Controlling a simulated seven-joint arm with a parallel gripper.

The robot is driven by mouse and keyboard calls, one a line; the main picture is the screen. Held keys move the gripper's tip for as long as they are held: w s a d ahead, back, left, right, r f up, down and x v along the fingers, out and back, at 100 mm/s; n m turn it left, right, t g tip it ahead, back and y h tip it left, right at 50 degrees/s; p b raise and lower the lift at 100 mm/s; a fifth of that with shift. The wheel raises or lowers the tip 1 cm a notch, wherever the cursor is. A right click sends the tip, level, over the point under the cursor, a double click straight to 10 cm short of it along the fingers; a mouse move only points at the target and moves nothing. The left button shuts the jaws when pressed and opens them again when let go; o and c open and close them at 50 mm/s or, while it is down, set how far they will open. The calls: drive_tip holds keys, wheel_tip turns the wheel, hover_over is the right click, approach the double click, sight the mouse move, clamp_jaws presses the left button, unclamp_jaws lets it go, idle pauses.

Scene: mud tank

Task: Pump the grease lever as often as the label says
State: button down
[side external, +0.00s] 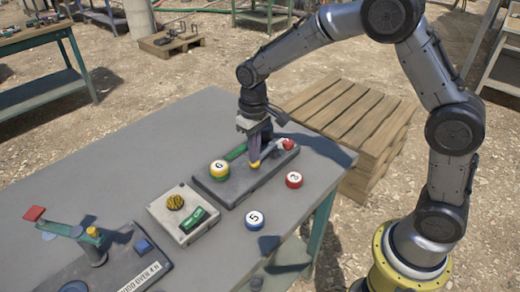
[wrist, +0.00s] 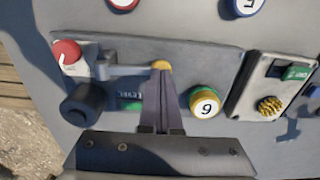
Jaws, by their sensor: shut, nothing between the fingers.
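My gripper (side external: 256,158) points down over a dark grey panel (side external: 216,187), its fingers shut and empty. In the wrist view the shut fingertips (wrist: 161,76) end at the yellow end of a grey lever (wrist: 128,70); I cannot tell whether they touch. The lever runs left toward a red and white cap (wrist: 67,54) and a black cylinder (wrist: 82,103). A green label (wrist: 131,93) on the panel is partly hidden behind the fingers, so its text is not fully readable. A yellow and green disc marked 6 (wrist: 204,103) sits on the panel.
A red disc marked 3 (side external: 294,180) and a blue disc marked 5 (side external: 255,219) lie on the grey table (side external: 125,168). A box (side external: 181,230) with a ribbed yellow knob and green switch stands beside the panel. A lettered base (side external: 110,276) with a red-ended lever is at lower left.

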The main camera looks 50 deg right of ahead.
drive_tip(key=shift+r, duration=1.65)
drive_tip(key=shift+f, duration=1.65)
drive_tip(key=shift+r, duration=1.7)
drive_tip(key=shift+f, duration=0.1)
